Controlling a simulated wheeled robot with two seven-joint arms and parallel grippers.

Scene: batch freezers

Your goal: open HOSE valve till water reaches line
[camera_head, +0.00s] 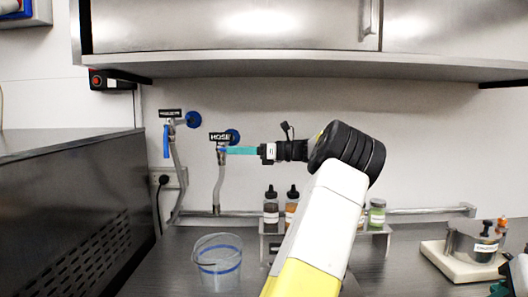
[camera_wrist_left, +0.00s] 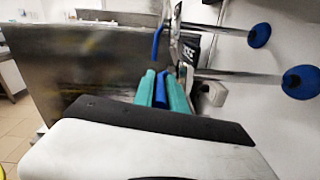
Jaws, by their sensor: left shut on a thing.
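In the head view the fingers hide most of the handle. A clear bucket (camera_head: 207,253) with a blue line around it stands on the counter, below the valve. I cannot make out a water level. Part of my right gripper (camera_head: 497,288) shows at the bottom right corner; its jaws are unclear.
A second labelled valve with a hanging blue lever (camera_head: 166,141) is just left. Dropper bottles (camera_head: 271,209) and jars stand on a small rack (camera_head: 378,228), partly behind my left arm. A metal pot (camera_head: 470,245) sits on a pale base at right. A steel cabinet (camera_head: 230,27) overhangs.

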